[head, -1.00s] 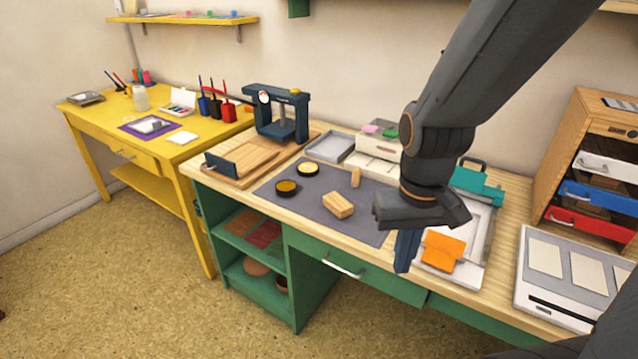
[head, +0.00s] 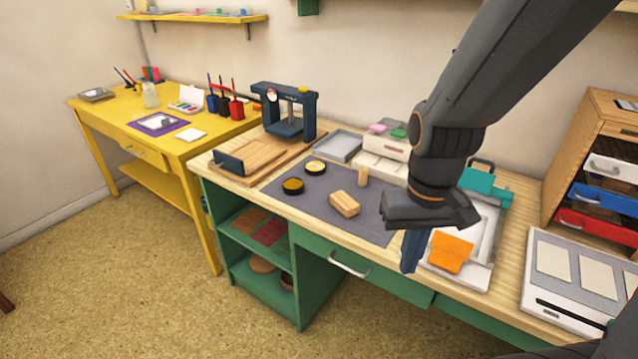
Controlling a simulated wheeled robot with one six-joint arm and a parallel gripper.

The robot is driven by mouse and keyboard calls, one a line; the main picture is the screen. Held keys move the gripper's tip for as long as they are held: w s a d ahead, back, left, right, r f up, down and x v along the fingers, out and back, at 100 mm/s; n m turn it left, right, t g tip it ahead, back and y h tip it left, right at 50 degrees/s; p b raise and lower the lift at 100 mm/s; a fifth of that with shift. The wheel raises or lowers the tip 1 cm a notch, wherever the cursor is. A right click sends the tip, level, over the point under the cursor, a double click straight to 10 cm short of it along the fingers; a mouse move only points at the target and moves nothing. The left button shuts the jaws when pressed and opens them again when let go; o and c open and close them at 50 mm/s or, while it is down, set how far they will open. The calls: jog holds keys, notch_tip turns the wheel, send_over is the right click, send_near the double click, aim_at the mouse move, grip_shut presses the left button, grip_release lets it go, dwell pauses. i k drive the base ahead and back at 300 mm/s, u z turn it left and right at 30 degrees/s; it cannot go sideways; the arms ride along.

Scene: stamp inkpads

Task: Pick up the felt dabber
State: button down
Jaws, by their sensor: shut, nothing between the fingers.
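A small upright wooden peg (head: 362,177) stands near the back of the grey mat (head: 318,199); it may be the felt dabber, but its felt cannot be made out. A larger wooden block (head: 345,203) lies in front of it. Two round dark tins stand left of the block, one with an amber pad (head: 293,186) and one with a pale yellow pad (head: 316,167). My gripper (head: 411,264) is shut and empty, pointing down at the bench's front edge, right of the mat and apart from the block.
An orange cloth-like piece (head: 450,252) lies on a white tray just right of my gripper. A drawer cabinet (head: 590,165) stands at right. The mat's front part is clear.

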aim_at(363, 173)
jog(key=k, duration=0.6)
jog(key=u, duration=0.75)
jog(key=i, duration=1.15)
jog(key=z, duration=0.7)
jog(key=i, duration=0.5)
jog(key=z, duration=0.55)
